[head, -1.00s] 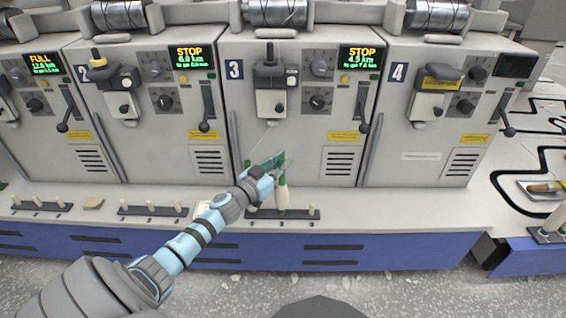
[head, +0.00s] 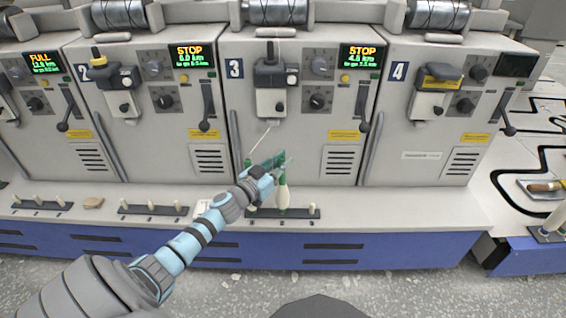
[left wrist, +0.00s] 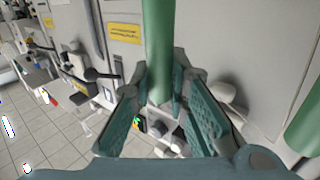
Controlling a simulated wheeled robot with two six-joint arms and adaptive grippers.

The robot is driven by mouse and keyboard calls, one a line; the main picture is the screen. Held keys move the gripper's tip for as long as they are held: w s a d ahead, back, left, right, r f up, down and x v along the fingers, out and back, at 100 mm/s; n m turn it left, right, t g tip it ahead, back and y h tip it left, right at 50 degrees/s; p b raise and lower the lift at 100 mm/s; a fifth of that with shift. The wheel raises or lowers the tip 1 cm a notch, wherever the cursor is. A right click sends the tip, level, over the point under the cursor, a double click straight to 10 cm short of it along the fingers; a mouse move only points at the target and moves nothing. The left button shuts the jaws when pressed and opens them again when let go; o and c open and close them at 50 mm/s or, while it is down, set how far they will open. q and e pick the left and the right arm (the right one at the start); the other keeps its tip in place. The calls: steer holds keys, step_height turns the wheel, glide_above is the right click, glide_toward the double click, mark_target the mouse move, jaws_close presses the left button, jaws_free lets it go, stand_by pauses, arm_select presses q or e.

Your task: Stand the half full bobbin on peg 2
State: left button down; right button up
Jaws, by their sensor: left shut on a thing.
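My left gripper (head: 278,165) is above the middle of the peg rail (head: 300,215) in front of machine 3. It is shut on a green bobbin tube (left wrist: 160,50), which runs up between its fingers in the left wrist view. In the head view, a bobbin with white yarn (head: 282,197) and green ends is upright at the rail's middle, right under the fingertips. I cannot tell whether its foot is fully down on the peg. Another green tube end (head: 248,163) shows left of the gripper, its lower part mostly behind my arm. My right gripper is out of view.
A bare peg (head: 312,209) stands at the rail's right end. More peg rails (head: 152,210) lie along the ledge to the left. The machine fronts (head: 340,160) rise close behind. The ledge (head: 400,207) to the right is clear.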

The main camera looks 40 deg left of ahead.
arm_select(q)
steer(key=shift+f, duration=0.25)
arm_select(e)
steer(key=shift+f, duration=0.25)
arm_select(q)
steer(key=shift+f+b, duration=0.25)
steer(key=shift+b, duration=0.15)
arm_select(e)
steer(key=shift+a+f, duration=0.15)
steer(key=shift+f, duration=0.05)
arm_select(q)
steer(key=c, duration=1.8)
jaws_free()
steer(key=shift+c, duration=0.2)
steer(key=shift+d, duration=0.15)
